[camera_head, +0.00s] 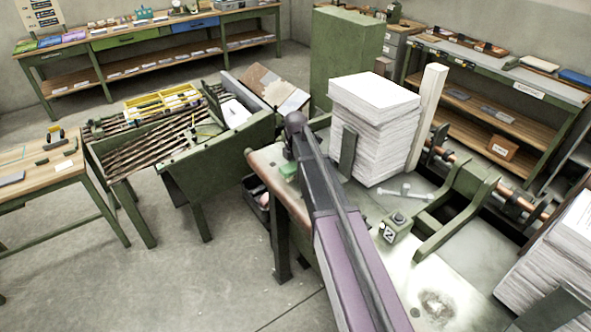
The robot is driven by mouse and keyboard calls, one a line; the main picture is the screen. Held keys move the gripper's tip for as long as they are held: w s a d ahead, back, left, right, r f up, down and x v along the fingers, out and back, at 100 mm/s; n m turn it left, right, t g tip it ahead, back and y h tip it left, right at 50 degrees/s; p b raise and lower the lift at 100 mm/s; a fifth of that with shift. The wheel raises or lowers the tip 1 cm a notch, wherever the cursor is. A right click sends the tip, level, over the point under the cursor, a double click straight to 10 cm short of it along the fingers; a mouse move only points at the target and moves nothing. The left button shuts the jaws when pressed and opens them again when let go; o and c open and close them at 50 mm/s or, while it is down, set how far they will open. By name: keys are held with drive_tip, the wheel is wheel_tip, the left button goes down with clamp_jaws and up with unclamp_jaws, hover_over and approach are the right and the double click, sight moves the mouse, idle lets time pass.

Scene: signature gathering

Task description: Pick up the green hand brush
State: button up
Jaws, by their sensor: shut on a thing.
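The green hand brush (288,172) shows as a small green block at the left end of the machine table, by its rounded wooden edge. My gripper (290,157) is at the far end of my purple and grey arm, directly above the green block and shut on it. The dark wrist and arm cover most of the gripper, so the fingers and the brush's bristles cannot be made out. I cannot tell whether the brush touches the table.
A tall paper stack (375,125) stands just right of my gripper, beside a white post (428,110). A green trough (222,150) is to the left. Floor at lower left is clear.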

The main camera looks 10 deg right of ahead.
drive_tip(key=shift+r, duration=0.1)
wheel_tip(320, 180, up, 3)
drive_tip(key=p, duration=0.3)
drive_tip(key=shift+r, duration=0.15)
drive_tip(key=shift+s+r+p, duration=0.2)
drive_tip(key=shift+s+p, duration=0.1)
drive_tip(key=shift+p, duration=0.15)
drive_tip(key=s, duration=1)
drive_tip(key=s+r+p, duration=0.1)
drive_tip(key=s, duration=0.4)
drive_tip(key=shift+s+d, duration=0.2)
drive_tip(key=shift+d, duration=0.15)
drive_tip(key=o, duration=0.5)
drive_tip(key=shift+c, duration=1.6)
